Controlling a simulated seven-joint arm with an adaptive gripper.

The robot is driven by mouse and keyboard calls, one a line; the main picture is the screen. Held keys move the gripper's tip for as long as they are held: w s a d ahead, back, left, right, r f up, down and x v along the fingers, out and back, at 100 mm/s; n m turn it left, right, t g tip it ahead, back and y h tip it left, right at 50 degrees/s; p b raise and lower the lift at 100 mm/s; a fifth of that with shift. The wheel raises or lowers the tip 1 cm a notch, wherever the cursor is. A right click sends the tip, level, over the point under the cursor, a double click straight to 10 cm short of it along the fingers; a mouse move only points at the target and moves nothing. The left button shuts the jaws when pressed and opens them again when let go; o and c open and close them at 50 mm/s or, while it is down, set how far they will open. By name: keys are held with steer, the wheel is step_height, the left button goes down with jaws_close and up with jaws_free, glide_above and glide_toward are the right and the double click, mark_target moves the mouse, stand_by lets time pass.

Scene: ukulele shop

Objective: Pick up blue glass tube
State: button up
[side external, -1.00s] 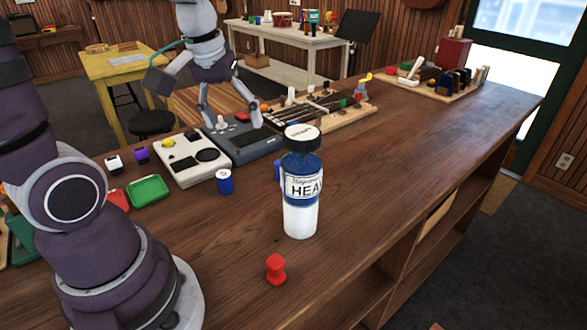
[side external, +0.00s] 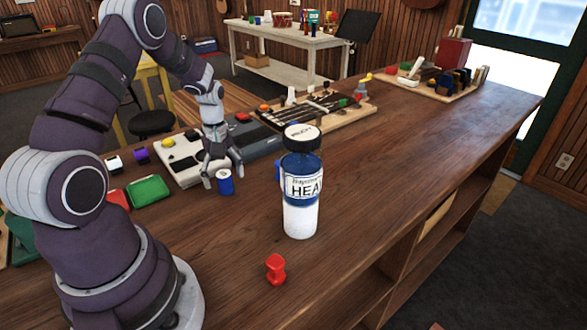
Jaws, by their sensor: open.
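A short blue cylinder with a pale top (side external: 225,183) stands upright on the wooden counter. It matches the blue glass tube best, though glass cannot be made out. My gripper (side external: 224,175) points down with its fingers spread open, one tip on each side of the cylinder in the picture. I cannot tell whether the fingers are around it or just behind it. A second small blue thing (side external: 277,171) is mostly hidden behind the large bottle, so its shape is unclear.
A large blue and white bottle with a black cap (side external: 300,215) stands right of the cylinder. A red figure (side external: 276,269) is in front. A grey device (side external: 183,160) lies behind. The counter's right side (side external: 410,150) is clear.

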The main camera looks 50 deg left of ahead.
steer(key=shift+f, duration=0.1)
steer(key=c, duration=1.1)
